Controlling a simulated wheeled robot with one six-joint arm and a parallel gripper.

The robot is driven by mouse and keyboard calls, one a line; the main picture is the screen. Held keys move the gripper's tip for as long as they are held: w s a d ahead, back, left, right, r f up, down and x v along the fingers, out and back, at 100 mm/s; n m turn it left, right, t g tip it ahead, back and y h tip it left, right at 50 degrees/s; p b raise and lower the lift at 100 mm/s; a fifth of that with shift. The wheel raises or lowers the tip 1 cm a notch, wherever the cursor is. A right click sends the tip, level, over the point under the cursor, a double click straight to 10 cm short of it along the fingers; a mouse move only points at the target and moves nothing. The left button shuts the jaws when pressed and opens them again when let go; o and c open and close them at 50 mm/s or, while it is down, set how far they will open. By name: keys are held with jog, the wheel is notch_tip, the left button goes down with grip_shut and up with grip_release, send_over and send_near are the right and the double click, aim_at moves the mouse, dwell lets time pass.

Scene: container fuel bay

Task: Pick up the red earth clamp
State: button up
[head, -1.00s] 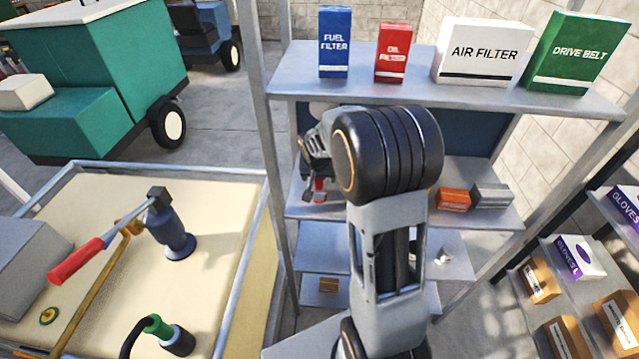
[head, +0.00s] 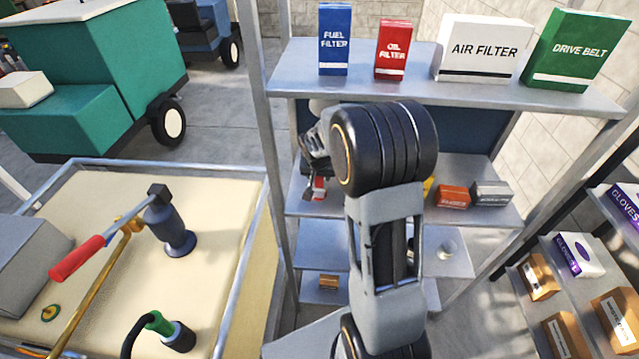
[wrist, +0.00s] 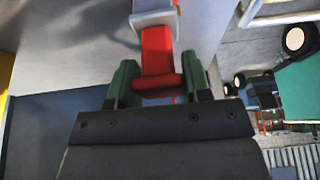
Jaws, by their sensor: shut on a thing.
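The red earth clamp (wrist: 157,60) shows in the wrist view between the two green fingertips of my gripper (wrist: 157,84). The fingers are shut on its red body, and a pale grey part of it lies beyond them. In the head view a small red and white bit of the clamp (head: 319,186) shows at the left end of the middle shelf, by my gripper (head: 312,192). My arm hides much of that shelf, so I cannot tell whether the clamp touches it.
The upper shelf (head: 440,95) holds filter boxes and a drive belt box above my arm. An orange box (head: 453,197) and a grey box (head: 491,193) sit on the middle shelf's right. A shelf post (head: 262,150) stands left of my gripper. A tan-topped bench (head: 120,200) is further left.

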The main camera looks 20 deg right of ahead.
jog(key=shift+r, duration=0.15)
jog(key=shift+r, duration=0.25)
jog(key=v, duration=0.1)
jog(key=b+v, duration=0.1)
jog(key=shift+w+r+b, duration=0.15)
jog(key=shift+r+b, duration=0.15)
jog(key=shift+r, duration=0.15)
jog(key=s+a+b, duration=0.2)
jog(key=s+a, duration=0.2)
jog(key=s, duration=0.3)
jog(key=s+a+b, duration=0.2)
jog(key=s+a, duration=0.2)
jog(key=s, duration=0.4)
jog(key=shift+s+a+b, duration=0.15)
jog(key=shift+a+b, duration=0.1)
jog(key=shift+b, duration=0.15)
jog(key=shift+r, duration=0.15)
jog(key=shift+r+p, duration=0.4)
jog(key=shift+r, duration=0.15)
